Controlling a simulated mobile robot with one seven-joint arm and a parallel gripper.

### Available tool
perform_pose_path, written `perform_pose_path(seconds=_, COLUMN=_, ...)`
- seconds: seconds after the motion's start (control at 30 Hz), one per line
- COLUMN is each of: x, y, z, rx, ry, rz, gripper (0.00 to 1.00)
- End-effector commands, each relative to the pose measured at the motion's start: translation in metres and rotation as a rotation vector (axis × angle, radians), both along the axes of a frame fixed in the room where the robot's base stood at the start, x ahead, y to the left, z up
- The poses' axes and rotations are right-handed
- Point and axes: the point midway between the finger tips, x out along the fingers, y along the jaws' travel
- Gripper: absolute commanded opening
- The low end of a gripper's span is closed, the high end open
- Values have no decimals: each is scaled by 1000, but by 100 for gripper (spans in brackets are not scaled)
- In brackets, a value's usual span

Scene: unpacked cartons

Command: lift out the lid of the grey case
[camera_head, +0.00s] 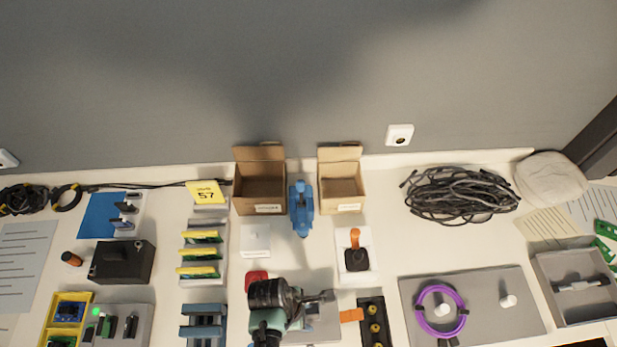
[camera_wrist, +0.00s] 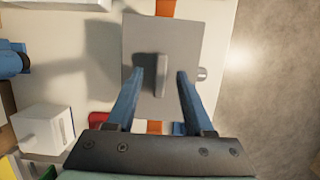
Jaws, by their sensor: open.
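The grey case with its flat grey lid (camera_wrist: 190,38) lies below my gripper in the wrist view. An upright grey handle (camera_wrist: 161,76) stands on the lid. My gripper (camera_wrist: 157,74) is open, with one blue finger on each side of the handle and a gap to both. Whether the fingertips reach down to the lid's surface I cannot tell. In the head view my gripper (camera_head: 322,297) and arm hide much of the case (camera_head: 322,330). Orange pieces (camera_wrist: 165,8) show at two opposite edges of the case.
A white box with a knob (camera_head: 255,240), a red item (camera_head: 257,277) and a joystick with an orange grip (camera_head: 356,250) are near. Open cartons (camera_head: 260,187) and a blue tool (camera_head: 301,208) stand at the back. A tray with yellow round parts (camera_head: 373,322) lies right.

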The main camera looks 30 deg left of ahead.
Motion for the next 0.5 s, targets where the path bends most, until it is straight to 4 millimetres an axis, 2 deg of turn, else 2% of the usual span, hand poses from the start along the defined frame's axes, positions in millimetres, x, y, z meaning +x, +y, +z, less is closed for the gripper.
perform_pose_path(seconds=0.23, x=0, y=-1, z=-2, rx=0, ry=0, rz=-1, gripper=52)
perform_pose_path(seconds=0.27, x=0, y=-1, z=-2, rx=0, ry=0, rz=-1, gripper=49)
perform_pose_path(seconds=0.5, x=0, y=0, z=-1, rx=0, ry=0, rz=-1, gripper=6)
